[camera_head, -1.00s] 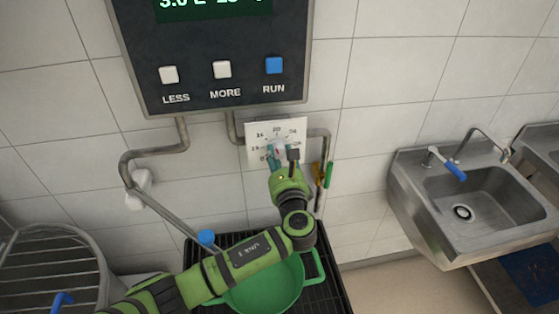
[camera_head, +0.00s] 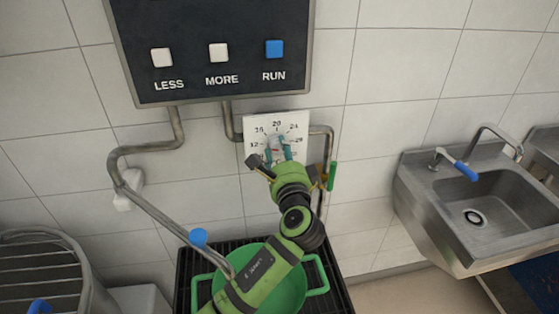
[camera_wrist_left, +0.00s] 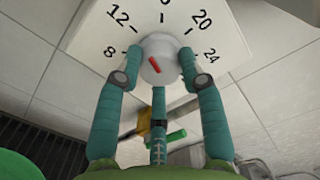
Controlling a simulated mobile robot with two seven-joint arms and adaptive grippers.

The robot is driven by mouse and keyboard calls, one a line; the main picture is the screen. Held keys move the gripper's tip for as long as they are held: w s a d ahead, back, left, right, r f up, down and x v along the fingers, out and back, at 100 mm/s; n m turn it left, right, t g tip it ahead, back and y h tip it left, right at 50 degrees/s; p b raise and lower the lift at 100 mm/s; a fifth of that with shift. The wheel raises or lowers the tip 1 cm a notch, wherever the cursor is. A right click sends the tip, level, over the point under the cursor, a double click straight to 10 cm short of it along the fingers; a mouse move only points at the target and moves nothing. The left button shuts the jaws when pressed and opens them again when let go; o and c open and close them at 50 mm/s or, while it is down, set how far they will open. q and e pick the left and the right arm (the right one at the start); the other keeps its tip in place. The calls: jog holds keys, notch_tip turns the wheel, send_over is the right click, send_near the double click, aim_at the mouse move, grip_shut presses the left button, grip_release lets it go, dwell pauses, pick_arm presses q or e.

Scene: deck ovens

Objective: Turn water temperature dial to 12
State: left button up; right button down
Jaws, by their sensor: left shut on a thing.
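The water temperature dial is a white square plate (camera_head: 253,121) with numbers, below the control panel. Its round grey knob (camera_head: 275,142) also shows in the left wrist view (camera_wrist_left: 165,48), with a red mark on its face. There the mark slants, its upper end leaning left, on the side where 8 and 12 are printed. The exact number it points to is hard to tell. My left gripper (camera_head: 279,152) is shut on the knob, one teal finger on each side; these fingers show in the left wrist view (camera_wrist_left: 161,66). My right gripper is not in view.
The dark panel (camera_head: 210,90) with LESS, MORE and RUN buttons hangs above the dial. Pipes with a green-handled valve (camera_head: 332,176) run beside it. A green pot (camera_head: 294,290) on a black grate (camera_head: 340,292) is beneath my arm. A steel sink (camera_head: 430,225) stands at the right.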

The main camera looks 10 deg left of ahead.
pick_arm(q)
jog(key=shift+d+f+n+b, duration=0.15)
jog(key=shift+n+b, duration=0.25)
jog(key=shift+n, duration=0.2)
jog(key=shift+d+f+n+b, duration=0.15)
jog(key=shift+n+b, duration=0.25)
jog(key=shift+n, duration=0.2)
jog(key=shift+a+r+n, duration=0.1)
jog(key=shift+n, duration=0.2)
jog(key=o, duration=1)
jog(key=shift+o, duration=0.7)
jog(key=shift+r, duration=0.15)
jog(key=v, duration=0.7)
jog(key=shift+s, duration=0.25)
